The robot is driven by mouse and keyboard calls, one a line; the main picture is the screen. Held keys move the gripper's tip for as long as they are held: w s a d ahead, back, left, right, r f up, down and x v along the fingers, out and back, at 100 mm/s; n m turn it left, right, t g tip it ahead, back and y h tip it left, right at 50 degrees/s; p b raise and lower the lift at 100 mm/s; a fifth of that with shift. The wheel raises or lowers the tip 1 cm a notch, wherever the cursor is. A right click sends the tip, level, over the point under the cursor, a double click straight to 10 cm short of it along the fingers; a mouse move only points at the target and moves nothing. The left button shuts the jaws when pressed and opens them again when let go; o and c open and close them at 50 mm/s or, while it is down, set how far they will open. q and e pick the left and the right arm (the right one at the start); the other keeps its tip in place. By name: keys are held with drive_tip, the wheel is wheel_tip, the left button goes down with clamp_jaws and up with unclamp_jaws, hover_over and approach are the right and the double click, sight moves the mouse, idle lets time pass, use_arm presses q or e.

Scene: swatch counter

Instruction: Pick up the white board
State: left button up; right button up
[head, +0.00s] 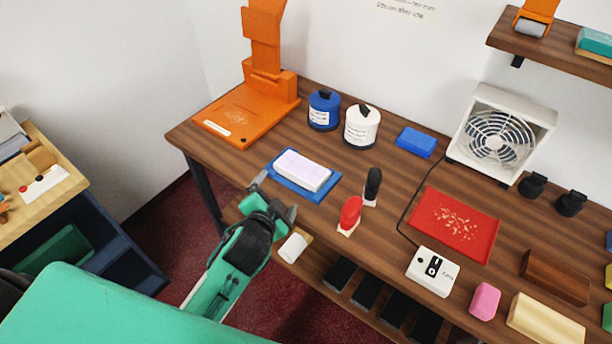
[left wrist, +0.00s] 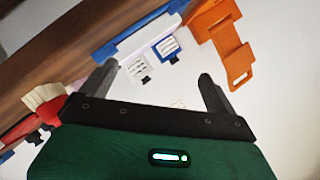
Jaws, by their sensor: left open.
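The white board (head: 302,169) is a pale, faintly lilac slab lying flat on a blue mat (head: 283,183) near the table's left front edge. My left gripper (head: 275,198) is open and empty in front of the mat, its two fingers apart and pointing toward the board. The left wrist view shows both fingers (left wrist: 157,78) spread. My right gripper is in neither view.
Behind the board stand a blue pot (head: 323,110), a white pot (head: 361,127) and an orange stand (head: 240,113).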

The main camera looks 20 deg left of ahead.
use_arm(q)
drive_tip(key=w+d+r+m+t+h, duration=0.3)
drive_tip(key=w+d+r+m+h, duration=0.15)
drive_tip(key=r+m, duration=0.25)
drive_tip(key=w+d+r+m+t+h, duration=0.3)
drive_tip(key=d+r+m+h, duration=0.25)
drive_tip(key=r+m, duration=0.2)
drive_tip(key=s+d+r+m+g+h, duration=0.1)
drive_tip(key=d+m+g+h, duration=1.1)
drive_tip(key=m, duration=1.1)
drive_tip(key=m+g+y, duration=0.8)
drive_tip(key=m+y, duration=0.4)
drive_tip(key=y, duration=0.9)
hover_over(302, 167)
wheel_tip(302, 167, down, 7)
wheel_tip(302, 167, down, 9)
drive_tip(key=shift+s+r+p, duration=0.15)
drive_tip(key=shift+r+p, duration=0.05)
drive_tip(key=shift+p, duration=0.7)
wheel_tip(302, 167, down, 5)
drive_tip(key=shift+r+p, duration=0.15)
drive_tip(key=shift+p, duration=1)
drive_tip(key=shift+f, duration=0.3)
drive_tip(key=c, duration=1.2)
drive_tip(key=shift+o, duration=0.2)
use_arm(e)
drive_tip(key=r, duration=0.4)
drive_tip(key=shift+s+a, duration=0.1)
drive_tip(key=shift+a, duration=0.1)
